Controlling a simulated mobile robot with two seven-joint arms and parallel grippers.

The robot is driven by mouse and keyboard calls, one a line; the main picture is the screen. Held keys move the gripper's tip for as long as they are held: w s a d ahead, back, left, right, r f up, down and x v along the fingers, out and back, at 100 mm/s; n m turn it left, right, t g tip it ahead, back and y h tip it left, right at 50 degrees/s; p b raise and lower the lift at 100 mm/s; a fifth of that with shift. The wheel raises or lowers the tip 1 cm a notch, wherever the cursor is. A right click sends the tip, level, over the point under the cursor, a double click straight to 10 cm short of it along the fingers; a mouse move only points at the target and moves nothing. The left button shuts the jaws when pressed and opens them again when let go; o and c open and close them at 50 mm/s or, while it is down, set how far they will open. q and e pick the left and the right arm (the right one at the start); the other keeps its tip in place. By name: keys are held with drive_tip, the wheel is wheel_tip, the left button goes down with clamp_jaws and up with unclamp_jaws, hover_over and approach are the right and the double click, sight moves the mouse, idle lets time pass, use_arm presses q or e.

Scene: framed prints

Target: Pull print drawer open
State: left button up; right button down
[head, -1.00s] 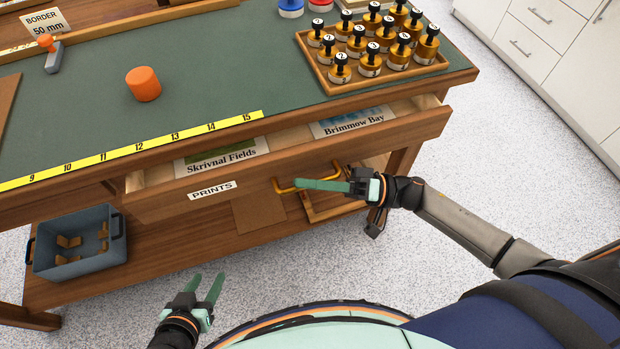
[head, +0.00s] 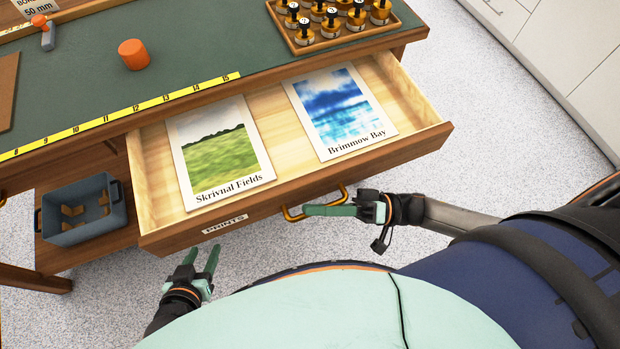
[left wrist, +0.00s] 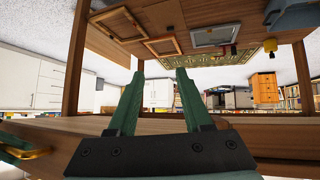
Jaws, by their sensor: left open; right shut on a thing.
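The print drawer (head: 290,207) is pulled well out from under the green-topped workbench. Inside lie two prints, Skrivnal Fields (head: 222,150) at left and Brimmow Bay (head: 338,110) at right. Its front carries a PRINTS label (head: 225,224) and a brass handle (head: 290,213). My right gripper (head: 318,210) is shut on the handle. My left gripper (head: 202,264) is open and empty, below and in front of the drawer's left part. In the left wrist view its two green fingers (left wrist: 158,90) are spread with nothing between them.
On the bench stand an orange cylinder (head: 134,54), a tray of brass weights (head: 395,28) and a yellow ruler strip (head: 170,98). A grey-blue bin (head: 82,212) sits on the lower shelf. White cabinets (head: 560,45) stand at the right, with bare floor between.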

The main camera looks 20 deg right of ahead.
use_arm(q)
drive_tip(key=shift+s+a+f, duration=0.15)
drive_tip(key=shift+s+a, duration=0.35)
drive_tip(key=shift+a, duration=0.05)
use_arm(e)
drive_tip(key=shift+s+d, duration=0.1)
drive_tip(key=shift+s, duration=0.95)
drive_tip(key=c, duration=0.9)
unclamp_jaws()
use_arm(q)
drive_tip(key=shift+d+r, duration=0.15)
drive_tip(key=shift+r, duration=0.05)
drive_tip(key=shift+w+d+f+b, duration=0.3)
drive_tip(key=shift+d+f+b, duration=0.35)
drive_tip(key=shift+b, duration=0.25)
use_arm(e)
drive_tip(key=v, duration=1.2)
drive_tip(key=shift+d, duration=0.25)
